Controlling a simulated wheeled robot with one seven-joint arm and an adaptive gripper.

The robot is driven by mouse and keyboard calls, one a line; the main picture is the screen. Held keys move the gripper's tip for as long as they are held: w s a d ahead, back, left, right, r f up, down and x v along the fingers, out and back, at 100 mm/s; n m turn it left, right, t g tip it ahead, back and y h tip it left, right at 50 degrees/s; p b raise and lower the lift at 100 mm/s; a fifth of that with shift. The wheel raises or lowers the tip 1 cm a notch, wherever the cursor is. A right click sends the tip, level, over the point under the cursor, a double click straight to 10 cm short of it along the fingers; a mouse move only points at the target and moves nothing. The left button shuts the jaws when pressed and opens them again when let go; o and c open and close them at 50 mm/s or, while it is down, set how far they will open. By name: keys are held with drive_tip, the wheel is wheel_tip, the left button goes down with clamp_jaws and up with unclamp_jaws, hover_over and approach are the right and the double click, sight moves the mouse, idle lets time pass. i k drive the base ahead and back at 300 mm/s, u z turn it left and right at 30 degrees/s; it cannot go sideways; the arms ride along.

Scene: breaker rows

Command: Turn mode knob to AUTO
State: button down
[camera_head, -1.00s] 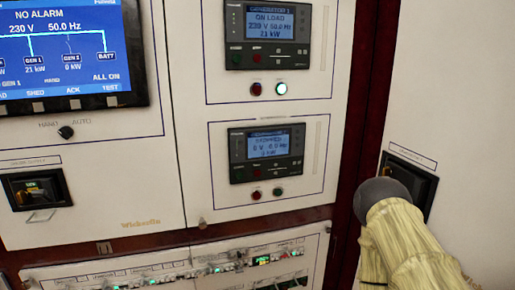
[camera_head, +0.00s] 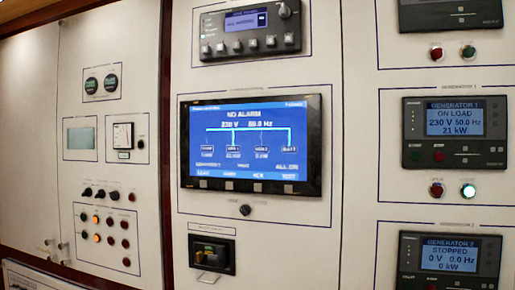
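The mode knob (camera_head: 245,210) is a small black round knob on the white middle panel, just below the large blue "NO ALARM" screen (camera_head: 250,145). Its labels are too small to read now; a second ago they read HAND on the left and AUTO on the right. I cannot tell which way its pointer faces. My gripper and arm are out of view. Nothing is seen touching the knob.
A black breaker (camera_head: 212,252) sits below the knob. A grey control unit (camera_head: 250,30) is above the screen. The Generator 1 display (camera_head: 456,131) and Generator 2 display (camera_head: 450,262) are at right. The left panel has lamps and black knobs (camera_head: 100,193).

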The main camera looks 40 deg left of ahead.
sight(246, 209)
drive_tip(key=k, duration=1)
drive_tip(key=u, duration=1.7)
drive_tip(key=i, duration=1.15)
drive_tip(key=z, duration=0.95)
